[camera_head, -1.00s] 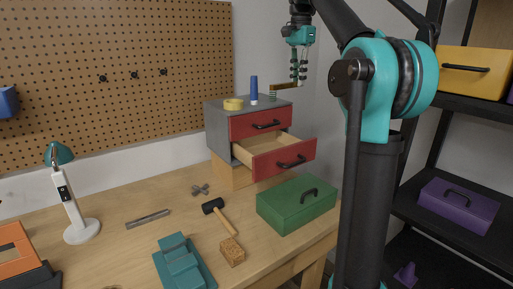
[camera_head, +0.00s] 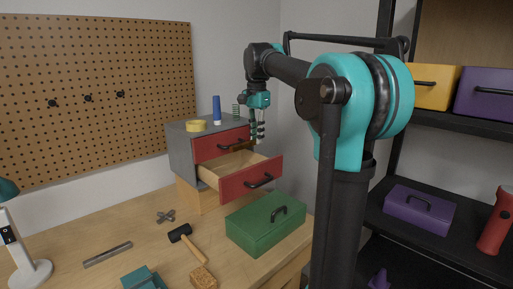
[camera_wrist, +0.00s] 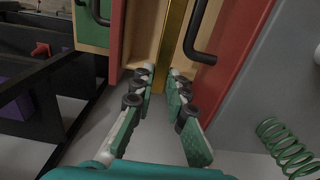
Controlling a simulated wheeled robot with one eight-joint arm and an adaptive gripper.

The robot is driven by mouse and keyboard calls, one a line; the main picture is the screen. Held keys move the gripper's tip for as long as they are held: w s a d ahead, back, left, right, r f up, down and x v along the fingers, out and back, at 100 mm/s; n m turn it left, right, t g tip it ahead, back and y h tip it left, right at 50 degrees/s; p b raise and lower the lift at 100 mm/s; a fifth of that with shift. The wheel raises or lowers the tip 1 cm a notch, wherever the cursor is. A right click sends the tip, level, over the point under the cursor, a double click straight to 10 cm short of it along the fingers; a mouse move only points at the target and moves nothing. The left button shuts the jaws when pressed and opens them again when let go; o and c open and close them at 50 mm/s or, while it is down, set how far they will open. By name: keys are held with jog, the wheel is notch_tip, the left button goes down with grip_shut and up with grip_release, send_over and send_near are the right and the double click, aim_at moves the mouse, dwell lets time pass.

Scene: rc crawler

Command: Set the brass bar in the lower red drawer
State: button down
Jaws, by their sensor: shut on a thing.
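The brass bar (camera_head: 238,146) is held in my gripper (camera_head: 258,139), in front of the closed upper drawer and above the open lower red drawer (camera_head: 250,180). In the wrist view the brass bar (camera_wrist: 173,45) runs away from between the fingertips of my gripper (camera_wrist: 163,72), which are shut on it. The lower drawer is pulled out and its pale wooden inside shows. The part I see looks empty.
The grey cabinet (camera_head: 180,150) carries a yellow tape roll (camera_head: 195,126), a blue bottle-like thing (camera_head: 216,110) and a green spring (camera_head: 236,110). A green toolbox (camera_head: 265,222) stands below the drawer. A hammer (camera_head: 187,240) and other items lie on the bench.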

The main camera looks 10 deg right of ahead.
jog(key=shift+f, duration=2.1)
jog(key=shift+f, duration=0.6)
jog(key=c, duration=1.5)
grip_release()
notch_tip(320, 180, up, 13)
jog(key=shift+r, duration=0.15)
